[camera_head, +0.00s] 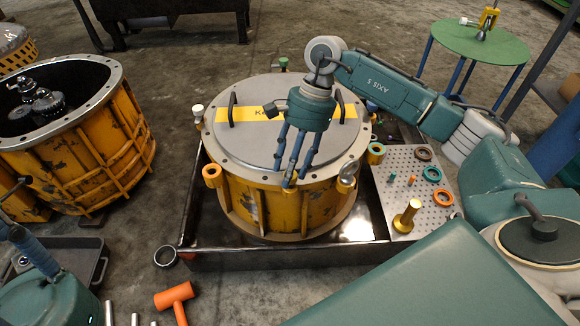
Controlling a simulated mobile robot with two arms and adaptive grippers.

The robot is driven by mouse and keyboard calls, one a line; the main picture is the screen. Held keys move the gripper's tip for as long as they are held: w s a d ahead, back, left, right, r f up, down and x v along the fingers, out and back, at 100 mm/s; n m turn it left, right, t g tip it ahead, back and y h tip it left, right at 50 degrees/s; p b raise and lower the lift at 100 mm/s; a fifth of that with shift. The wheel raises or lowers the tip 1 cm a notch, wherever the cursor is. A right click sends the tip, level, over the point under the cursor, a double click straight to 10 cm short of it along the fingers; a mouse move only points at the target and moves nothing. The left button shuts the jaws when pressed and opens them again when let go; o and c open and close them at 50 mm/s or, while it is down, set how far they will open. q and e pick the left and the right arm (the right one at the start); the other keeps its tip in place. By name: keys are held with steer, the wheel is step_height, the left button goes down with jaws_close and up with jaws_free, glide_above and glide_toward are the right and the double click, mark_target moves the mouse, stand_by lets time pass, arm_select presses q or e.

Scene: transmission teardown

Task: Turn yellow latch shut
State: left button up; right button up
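The round orange-yellow housing (270,208) stands in a dark tray (215,252), with a grey lid (262,92) on top. Small fittings sit around its rim: an orange one (211,175) at front left, a yellow-orange one (376,152) at right and a silver one (347,181) at front right. A small yellowish piece shows at the front rim below my fingers; I cannot tell which is the latch, or its turn. My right gripper (293,170) points down over the front rim, fingers apart; contact is unclear. My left arm shows at lower left; its fingertips are not clear.
A perforated plate (437,208) at right holds colored rings and a gold peg (406,215). An open orange housing (85,135) stands at left. An orange mallet (175,299) lies in front. A green round table (480,42) is behind at right.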

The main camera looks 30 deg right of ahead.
steer(key=v, duration=1.2)
